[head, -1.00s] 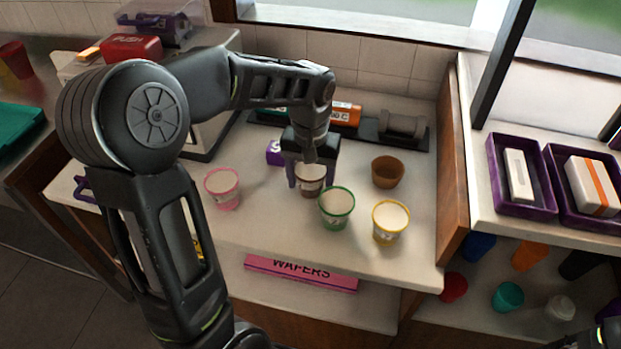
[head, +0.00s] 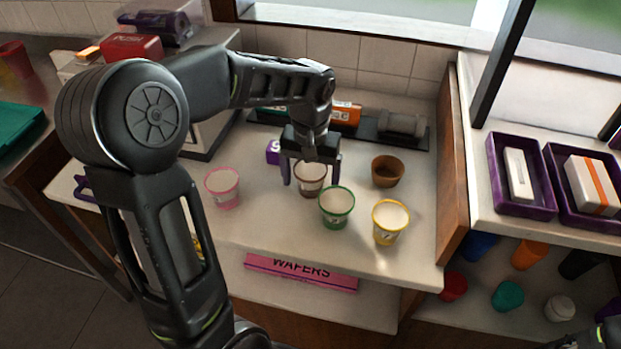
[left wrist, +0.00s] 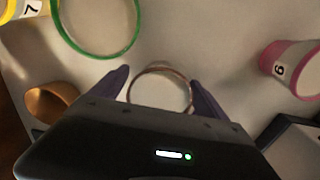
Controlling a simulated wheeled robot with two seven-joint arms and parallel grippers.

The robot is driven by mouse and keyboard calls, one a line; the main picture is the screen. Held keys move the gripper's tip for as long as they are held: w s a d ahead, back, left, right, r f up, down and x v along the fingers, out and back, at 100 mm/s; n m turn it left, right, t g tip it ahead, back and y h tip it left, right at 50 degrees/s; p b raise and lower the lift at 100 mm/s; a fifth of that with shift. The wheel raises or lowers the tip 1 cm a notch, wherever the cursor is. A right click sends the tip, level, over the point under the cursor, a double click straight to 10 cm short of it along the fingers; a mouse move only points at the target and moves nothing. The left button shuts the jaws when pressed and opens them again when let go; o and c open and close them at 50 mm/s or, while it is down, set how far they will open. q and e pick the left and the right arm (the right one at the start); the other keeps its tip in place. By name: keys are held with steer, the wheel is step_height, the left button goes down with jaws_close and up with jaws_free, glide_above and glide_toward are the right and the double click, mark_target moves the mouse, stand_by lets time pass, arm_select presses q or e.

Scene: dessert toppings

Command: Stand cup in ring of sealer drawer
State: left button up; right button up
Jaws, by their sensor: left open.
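A brown-rimmed cup (head: 310,180) stands upright on the counter among other cups. My left gripper (head: 312,178) is open, with its purple fingers on either side of this cup. In the left wrist view the cup's rim (left wrist: 160,72) lies between the spread fingers (left wrist: 160,88), with gaps visible on both sides. A machine with a red PUSH top (head: 132,48), apparently the sealer, stands at the left. My left arm hides much of its front, and I cannot make out the drawer's ring.
A green-rimmed cup (head: 336,207), a yellow-rimmed cup (head: 389,222) and a pink-rimmed cup (head: 223,188) stand close by. A brown empty cup (head: 387,171) is at the right. A dark rack (head: 372,140) runs behind. A pink WAFERS box (head: 300,273) lies below the counter edge.

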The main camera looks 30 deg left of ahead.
mark_target(310, 169)
arm_select(q)
step_height(310, 169, up, 12)
steer(key=shift+f, duration=0.1)
steer(key=shift+o, duration=0.4)
stand_by(0.5)
